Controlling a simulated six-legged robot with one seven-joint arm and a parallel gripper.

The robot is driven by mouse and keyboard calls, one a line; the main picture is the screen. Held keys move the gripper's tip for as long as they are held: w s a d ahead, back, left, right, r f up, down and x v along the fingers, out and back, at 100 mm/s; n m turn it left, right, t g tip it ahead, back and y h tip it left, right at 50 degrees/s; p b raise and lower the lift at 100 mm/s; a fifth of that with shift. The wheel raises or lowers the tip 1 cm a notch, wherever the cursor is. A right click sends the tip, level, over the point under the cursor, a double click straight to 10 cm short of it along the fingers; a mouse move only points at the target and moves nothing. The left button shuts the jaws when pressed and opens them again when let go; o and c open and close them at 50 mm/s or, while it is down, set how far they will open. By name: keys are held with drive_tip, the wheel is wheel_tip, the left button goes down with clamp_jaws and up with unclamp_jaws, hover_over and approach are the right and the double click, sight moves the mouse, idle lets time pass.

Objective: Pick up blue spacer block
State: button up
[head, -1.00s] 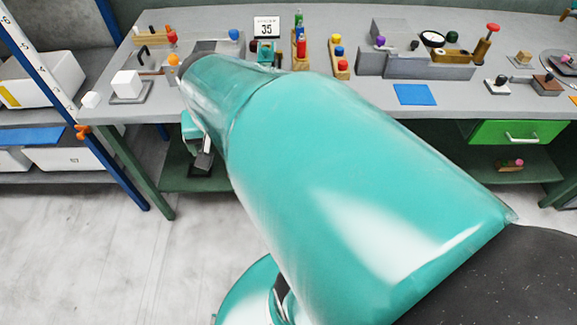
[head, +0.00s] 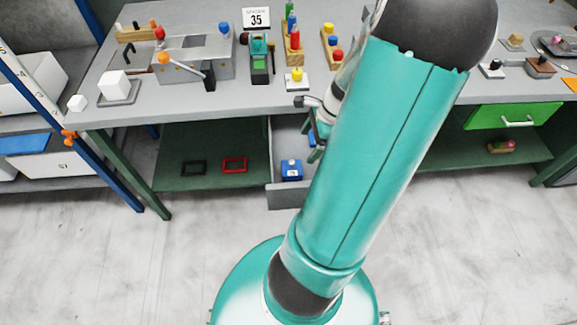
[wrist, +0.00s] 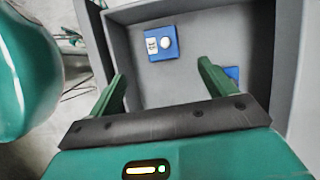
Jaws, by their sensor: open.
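A blue block (head: 291,170) with a white knob and a white label sits in an open grey drawer (head: 285,196) under the bench. In the wrist view the blue block (wrist: 155,50) lies on the drawer floor (wrist: 185,85), beyond and between my fingertips. My gripper (wrist: 162,72) is open and empty, pointing into the drawer and apart from the block. In the head view my gripper (head: 315,145) is over the drawer's right part, partly hidden by my arm. A second blue thing (wrist: 232,73) shows behind the right finger, mostly hidden.
The drawer's walls (wrist: 265,60) surround the blocks. The bench top (head: 215,98) above holds a white block (head: 114,84), a yellow-topped piece (head: 297,78) and several pegs in wooden racks. A shelf at left holds a black frame (head: 193,168) and a red frame (head: 234,164).

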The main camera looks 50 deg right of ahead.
sight(294, 164)
drive_tip(key=x, duration=1.4)
drive_tip(key=shift+d, duration=0.2)
drive_tip(key=shift+c, duration=0.2)
drive_tip(key=c, duration=1.3)
drive_tip(key=shift+r, duration=0.1)
